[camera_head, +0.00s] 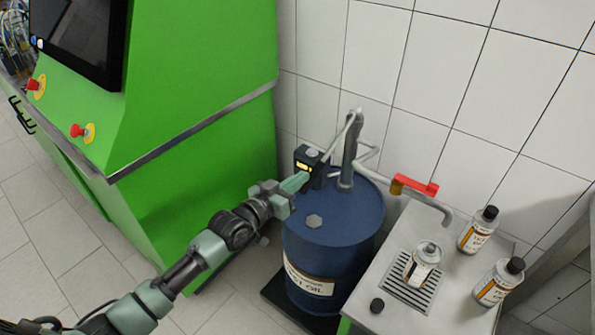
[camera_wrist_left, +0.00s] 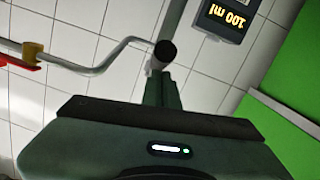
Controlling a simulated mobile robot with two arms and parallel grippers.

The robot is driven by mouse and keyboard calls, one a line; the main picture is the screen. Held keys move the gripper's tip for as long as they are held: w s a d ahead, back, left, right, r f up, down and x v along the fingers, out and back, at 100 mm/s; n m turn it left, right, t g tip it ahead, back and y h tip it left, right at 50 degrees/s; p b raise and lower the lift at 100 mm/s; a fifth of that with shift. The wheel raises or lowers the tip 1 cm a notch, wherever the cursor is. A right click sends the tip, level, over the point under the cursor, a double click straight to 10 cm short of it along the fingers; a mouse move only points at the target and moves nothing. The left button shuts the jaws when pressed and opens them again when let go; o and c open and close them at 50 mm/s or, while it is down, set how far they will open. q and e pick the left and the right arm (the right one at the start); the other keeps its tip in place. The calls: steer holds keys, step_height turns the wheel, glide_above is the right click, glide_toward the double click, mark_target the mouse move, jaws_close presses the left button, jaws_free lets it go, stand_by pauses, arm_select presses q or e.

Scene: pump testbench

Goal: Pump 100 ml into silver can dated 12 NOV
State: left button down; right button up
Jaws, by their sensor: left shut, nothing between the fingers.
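My left gripper (camera_head: 300,181) is shut and empty, close to the display and pump. In the left wrist view its fingers (camera_wrist_left: 160,88) point at a dark round lever end (camera_wrist_left: 165,50); I cannot tell whether they touch. An uncapped silver can (camera_head: 422,264) stands upright on the grate below the spout (camera_head: 446,214). Its date is unreadable.
Two black-capped cans (camera_head: 478,230) (camera_head: 498,284) stand on the bench (camera_head: 440,320) right of the grate (camera_head: 401,290). A loose black cap (camera_head: 377,305) lies at its front. A red valve handle (camera_head: 416,185) sits on the pipe. A green cabinet (camera_head: 200,110) stands left of the drum.

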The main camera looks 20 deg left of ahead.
arm_select(q)
steer(key=f+b+v, duration=0.1)
steer(key=b+v, duration=0.1)
steer(key=v, duration=0.8)
steer(key=shift+s+a, duration=0.3)
arm_select(e)
steer(key=shift+s+a+f, duration=0.15)
steer(key=shift+s+f, duration=0.1)
steer(key=shift+s, duration=0.05)
arm_select(q)
steer(key=shift+r, duration=0.1)
arm_select(e)
steer(key=shift+s, duration=0.1)
